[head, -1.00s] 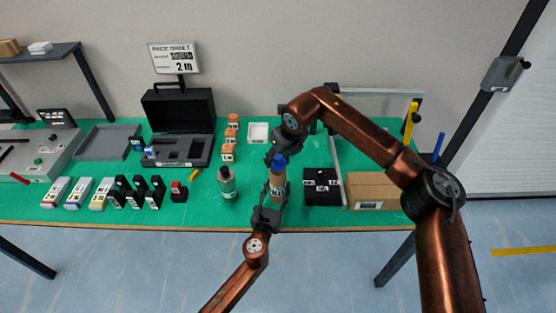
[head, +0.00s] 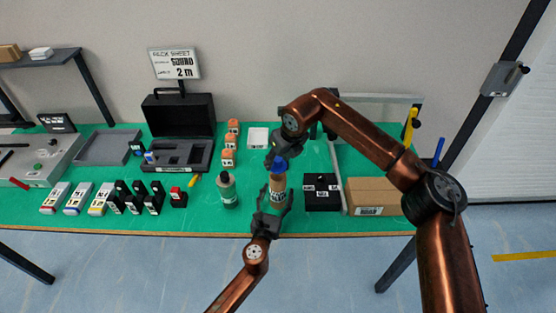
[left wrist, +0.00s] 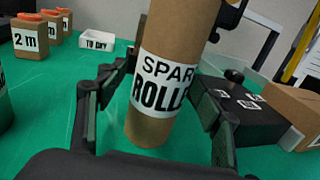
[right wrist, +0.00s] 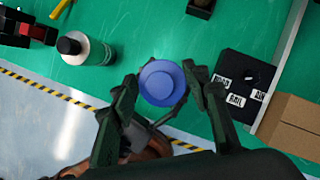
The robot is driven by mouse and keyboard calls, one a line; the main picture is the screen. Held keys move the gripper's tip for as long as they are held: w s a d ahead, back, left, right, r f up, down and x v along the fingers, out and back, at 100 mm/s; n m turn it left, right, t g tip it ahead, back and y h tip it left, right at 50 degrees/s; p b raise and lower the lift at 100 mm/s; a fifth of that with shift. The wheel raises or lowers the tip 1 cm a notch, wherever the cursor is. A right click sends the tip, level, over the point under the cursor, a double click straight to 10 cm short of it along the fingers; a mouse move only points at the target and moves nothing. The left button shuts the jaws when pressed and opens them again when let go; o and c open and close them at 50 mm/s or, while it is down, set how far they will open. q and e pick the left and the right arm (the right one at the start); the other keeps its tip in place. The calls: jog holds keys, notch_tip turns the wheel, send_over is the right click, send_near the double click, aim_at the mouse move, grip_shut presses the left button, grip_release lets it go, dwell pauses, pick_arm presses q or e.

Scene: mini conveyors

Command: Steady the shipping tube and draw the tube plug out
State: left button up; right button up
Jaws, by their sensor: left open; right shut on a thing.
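The shipping tube (head: 279,184) is a brown cardboard cylinder with a "SPARE ROLL" label; it looms large in the left wrist view (left wrist: 160,110), slightly tilted there. My left gripper (head: 272,198) is open, its fingers on both sides of the tube with gaps showing. The blue tube plug (head: 280,165) is at the tube's top end; in the right wrist view it is a round blue cap (right wrist: 163,83). My right gripper (head: 277,156) comes from above and is shut on the plug. I cannot tell whether the tube's lower end touches the mat.
A grey-green bottle (head: 227,190) stands left of the tube. A black box (head: 322,203) and a cardboard carton (head: 374,207) stand to the right. Orange-capped small boxes (head: 228,158) and a white tray (head: 258,138) are behind. An open black case (head: 180,165) is farther left.

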pick_arm(q)
jog(key=v, duration=1.2)
